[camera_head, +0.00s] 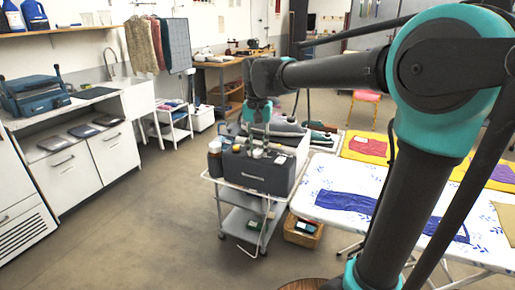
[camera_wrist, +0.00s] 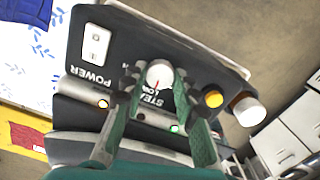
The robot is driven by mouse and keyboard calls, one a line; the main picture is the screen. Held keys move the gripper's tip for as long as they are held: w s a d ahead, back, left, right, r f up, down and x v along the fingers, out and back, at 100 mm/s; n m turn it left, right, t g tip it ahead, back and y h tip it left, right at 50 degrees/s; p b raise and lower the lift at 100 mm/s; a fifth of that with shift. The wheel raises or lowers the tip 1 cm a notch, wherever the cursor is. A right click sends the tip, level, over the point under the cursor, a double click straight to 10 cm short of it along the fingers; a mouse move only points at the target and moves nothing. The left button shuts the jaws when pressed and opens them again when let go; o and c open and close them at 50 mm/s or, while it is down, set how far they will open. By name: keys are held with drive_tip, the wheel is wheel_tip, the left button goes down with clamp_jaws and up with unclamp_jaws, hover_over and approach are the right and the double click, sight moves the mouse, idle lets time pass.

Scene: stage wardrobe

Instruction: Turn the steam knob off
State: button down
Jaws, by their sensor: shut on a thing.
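The steam knob (camera_wrist: 159,72) is a round white dial with a red pointer line, on the dark panel of the steam station (camera_wrist: 135,38). The partly covered lettering beside it reads "STEAM" and "LOW". My gripper (camera_wrist: 159,84) has its two green fingers on either side of the knob and is shut on it. In the head view the steam station (camera_head: 262,176) stands on a cart, with my gripper (camera_head: 258,112) pointing down over its top. The fingers hide part of the label, and the knob's full scale cannot be read.
The white cart (camera_head: 224,184) also holds bottles (camera_head: 215,160). An ironing board (camera_head: 318,212) with cloths stands close on the right. Floor to the left is clear.

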sight(257, 152)
drive_tip(key=n, duration=1.3)
drive_tip(key=shift+n, duration=0.4)
idle(0.5)
drive_tip(key=c, duration=1.2)
unclamp_jaws()
drive_tip(key=shift+r, duration=0.1)
wheel_tip(257, 152, up, 12)
drive_tip(key=shift+f, duration=0.1)
drive_tip(key=shift+s, duration=0.15)
